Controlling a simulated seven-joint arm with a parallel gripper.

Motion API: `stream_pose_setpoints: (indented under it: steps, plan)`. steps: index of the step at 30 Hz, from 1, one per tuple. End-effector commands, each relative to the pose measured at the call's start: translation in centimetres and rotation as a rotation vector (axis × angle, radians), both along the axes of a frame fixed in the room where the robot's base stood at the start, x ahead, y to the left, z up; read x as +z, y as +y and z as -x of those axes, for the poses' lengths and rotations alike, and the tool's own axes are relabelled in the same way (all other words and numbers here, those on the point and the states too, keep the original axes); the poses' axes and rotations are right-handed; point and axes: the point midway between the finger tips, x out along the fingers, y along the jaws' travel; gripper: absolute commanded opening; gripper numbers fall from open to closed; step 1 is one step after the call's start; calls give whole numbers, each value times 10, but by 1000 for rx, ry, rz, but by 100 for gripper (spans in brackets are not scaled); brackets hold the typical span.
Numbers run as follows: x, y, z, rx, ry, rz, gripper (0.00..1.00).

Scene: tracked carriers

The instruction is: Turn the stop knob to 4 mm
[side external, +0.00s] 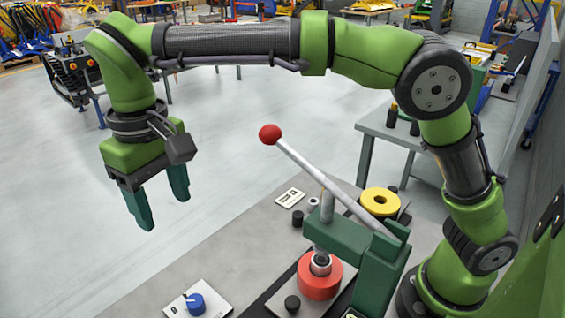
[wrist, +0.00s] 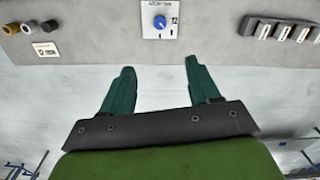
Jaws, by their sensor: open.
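The stop knob (side external: 195,303) is blue and sits on a white plate (side external: 215,297) near the bench's front edge. It also shows at top centre of the wrist view (wrist: 160,22), on its marked plate (wrist: 174,33). A white pointer mark is on the knob; "12" is printed to its right in the wrist view, and the other markings are too small to read. My gripper (side external: 165,212) has dark green fingers, which are apart with nothing between them. It hangs above and away from the knob, and the fingertips (wrist: 160,66) point toward the plate without touching it.
A green press (side external: 380,275) with a red-balled lever (side external: 310,172) stands right of the knob, over a red cylinder (side external: 320,278). A yellow ring (side external: 380,201) lies behind. Several grey blocks (wrist: 282,30) sit on a dark rail. The space between gripper and knob looks clear.

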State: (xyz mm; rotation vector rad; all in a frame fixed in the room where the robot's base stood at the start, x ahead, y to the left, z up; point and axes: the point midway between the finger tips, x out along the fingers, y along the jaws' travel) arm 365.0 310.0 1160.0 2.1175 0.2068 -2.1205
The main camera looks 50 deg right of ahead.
Motion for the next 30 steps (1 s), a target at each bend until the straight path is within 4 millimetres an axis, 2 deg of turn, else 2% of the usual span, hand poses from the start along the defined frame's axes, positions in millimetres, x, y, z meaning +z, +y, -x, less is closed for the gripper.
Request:
stream_pose_setpoints:
  steps: [1, 3, 6, 16, 30]
  plan:
    - [-17, 0, 1, 2, 5, 4, 61]
    - [-39, 0, 2, 1, 6, 4, 61]
    - [-64, 0, 1, -1, 5, 3, 61]
    - [-104, 0, 1, 0, 3, 3, 61]
    - [-205, -1, 0, -1, 2, 2, 61]
